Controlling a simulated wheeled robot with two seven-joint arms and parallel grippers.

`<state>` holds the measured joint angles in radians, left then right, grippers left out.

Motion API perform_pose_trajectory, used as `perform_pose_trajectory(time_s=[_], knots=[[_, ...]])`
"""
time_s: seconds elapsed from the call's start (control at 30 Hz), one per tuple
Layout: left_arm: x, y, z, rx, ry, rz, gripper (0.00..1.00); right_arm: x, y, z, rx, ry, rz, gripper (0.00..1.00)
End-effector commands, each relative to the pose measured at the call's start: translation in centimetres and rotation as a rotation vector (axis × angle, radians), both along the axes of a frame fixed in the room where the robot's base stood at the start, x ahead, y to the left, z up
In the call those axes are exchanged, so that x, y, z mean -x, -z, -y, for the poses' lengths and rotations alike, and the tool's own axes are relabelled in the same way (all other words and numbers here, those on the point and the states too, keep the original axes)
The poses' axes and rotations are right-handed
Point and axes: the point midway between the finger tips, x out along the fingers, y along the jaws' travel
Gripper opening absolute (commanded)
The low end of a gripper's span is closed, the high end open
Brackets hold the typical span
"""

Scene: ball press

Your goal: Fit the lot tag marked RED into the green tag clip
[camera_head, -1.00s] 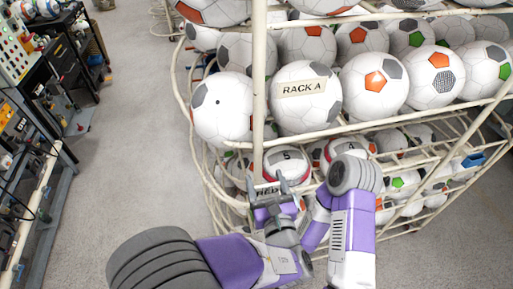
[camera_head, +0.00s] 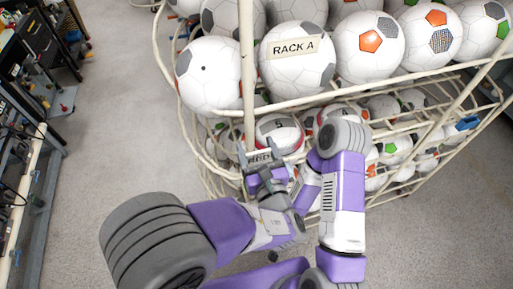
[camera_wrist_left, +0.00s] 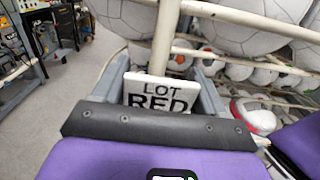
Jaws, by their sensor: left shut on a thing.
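My left gripper (camera_head: 268,157) is shut on the lot tag (camera_head: 262,156), a small white plate. In the left wrist view the tag (camera_wrist_left: 160,95) reads LOT RED in black and stands upright between the grey fingers, its lower edge hidden behind the dark bar of my gripper. The gripper is in front of the rack's pale vertical post (camera_head: 247,85), below the big balls. I cannot make out a green tag clip in either view. My right arm's purple and white links show beside the left gripper, but its gripper is not visible.
A cream wire rack (camera_head: 440,68) holds several soccer balls on stacked levels. A blue piece (camera_head: 467,124) is on the rack at right. Equipment benches (camera_head: 30,180) stand at left, with clear grey floor between.

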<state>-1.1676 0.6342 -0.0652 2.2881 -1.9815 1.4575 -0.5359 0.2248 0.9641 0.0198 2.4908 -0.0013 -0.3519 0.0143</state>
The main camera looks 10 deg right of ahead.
Motion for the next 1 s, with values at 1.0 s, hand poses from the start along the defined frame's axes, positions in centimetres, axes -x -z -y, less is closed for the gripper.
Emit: perform_pose_trajectory(time_s=[1.0], knots=[[0.0,3.8,0.0,0.000,0.000,0.000,0.43,0.0,3.5,0.0,0.000,0.000,0.000,0.00]])
